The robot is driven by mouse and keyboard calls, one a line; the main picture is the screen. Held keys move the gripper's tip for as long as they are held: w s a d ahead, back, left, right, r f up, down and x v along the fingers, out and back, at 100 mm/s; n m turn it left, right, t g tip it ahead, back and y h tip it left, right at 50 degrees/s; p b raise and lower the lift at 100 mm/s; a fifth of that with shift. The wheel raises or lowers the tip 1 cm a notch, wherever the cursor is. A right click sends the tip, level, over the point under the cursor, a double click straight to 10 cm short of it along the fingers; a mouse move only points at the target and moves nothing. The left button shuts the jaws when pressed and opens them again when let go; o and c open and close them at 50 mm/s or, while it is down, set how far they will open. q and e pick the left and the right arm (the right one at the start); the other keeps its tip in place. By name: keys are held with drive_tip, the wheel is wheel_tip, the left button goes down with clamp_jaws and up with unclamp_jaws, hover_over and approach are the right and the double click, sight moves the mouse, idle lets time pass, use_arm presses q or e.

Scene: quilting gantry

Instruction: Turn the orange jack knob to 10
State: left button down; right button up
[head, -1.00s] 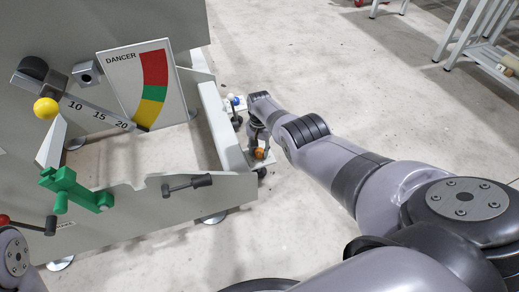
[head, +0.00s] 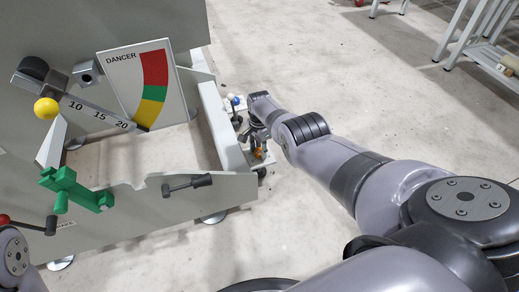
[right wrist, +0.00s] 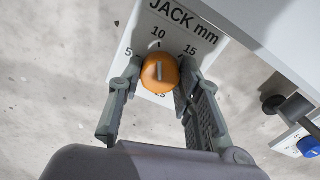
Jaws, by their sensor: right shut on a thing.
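The orange jack knob (right wrist: 160,72) sits on a white plate marked JACK mm (right wrist: 185,25), with 5, 10 and 15 around it. The grey mark on the knob's face points up the picture, roughly at the 10. My right gripper (right wrist: 159,82) is shut on the knob, one finger on each side. The lower numbers are partly hidden by the knob and fingers. My left gripper is out of view.
A blue knob (right wrist: 309,146) on another plate and a dark handle (right wrist: 273,104) are right of the jack plate in the wrist view. The grey machine frame (head: 225,140) stands left of my right arm. Open floor (head: 310,60) lies beyond.

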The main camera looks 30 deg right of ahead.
sight(259, 151)
idle(0.3)
drive_tip(key=o, duration=1.1)
drive_tip(key=shift+o, duration=0.2)
drive_tip(key=shift+w+r, duration=0.1)
drive_tip(key=shift+r, duration=0.6)
wheel_tip(259, 151, up, 11)
drive_tip(key=shift+f, duration=0.2)
